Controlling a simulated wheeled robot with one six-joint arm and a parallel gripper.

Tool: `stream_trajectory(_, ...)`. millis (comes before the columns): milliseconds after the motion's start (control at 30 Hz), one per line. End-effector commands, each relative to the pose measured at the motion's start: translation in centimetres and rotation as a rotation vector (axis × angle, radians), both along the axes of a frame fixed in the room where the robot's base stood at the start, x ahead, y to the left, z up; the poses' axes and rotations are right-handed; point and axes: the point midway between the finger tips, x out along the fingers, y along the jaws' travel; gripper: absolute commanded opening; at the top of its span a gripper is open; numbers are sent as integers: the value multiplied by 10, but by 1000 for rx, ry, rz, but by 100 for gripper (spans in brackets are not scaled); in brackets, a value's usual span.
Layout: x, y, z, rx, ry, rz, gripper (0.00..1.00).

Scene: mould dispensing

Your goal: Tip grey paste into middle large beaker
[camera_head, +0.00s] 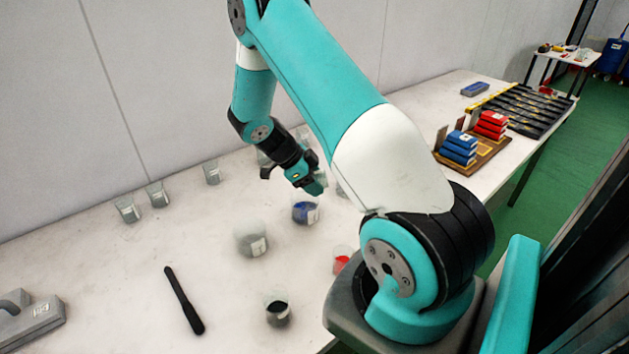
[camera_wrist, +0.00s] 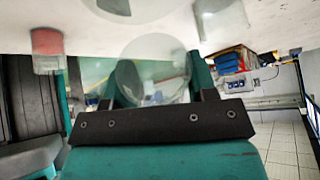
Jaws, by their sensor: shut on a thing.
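My gripper (camera_head: 314,181) is above the back middle of the table, shut on a clear beaker. In the wrist view the held beaker (camera_wrist: 152,68) is see-through and shows its round rim between the fingers (camera_wrist: 155,85); I cannot make out paste in it. A large clear beaker (camera_head: 251,240) with a white label stands on the table in the middle, below and left of my gripper. Its inside looks greyish. A beaker with blue contents (camera_head: 305,212) stands just under my gripper.
A beaker with dark contents (camera_head: 278,314) and one with red contents (camera_head: 342,262) stand nearer. Clear beakers (camera_head: 128,209) (camera_head: 157,195) (camera_head: 212,173) line the back. A black spatula (camera_head: 184,300) and a grey tool (camera_head: 30,322) lie left. Boxes (camera_head: 460,148) stand right.

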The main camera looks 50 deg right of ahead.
Motion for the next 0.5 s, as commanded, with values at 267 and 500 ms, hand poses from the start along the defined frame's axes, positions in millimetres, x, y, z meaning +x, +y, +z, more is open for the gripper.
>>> stream_trajectory(267, 0, 0, 4, 0, 0, 0, 28)
stream_trajectory(500, 0, 0, 17, 0, 0, 0, 28)
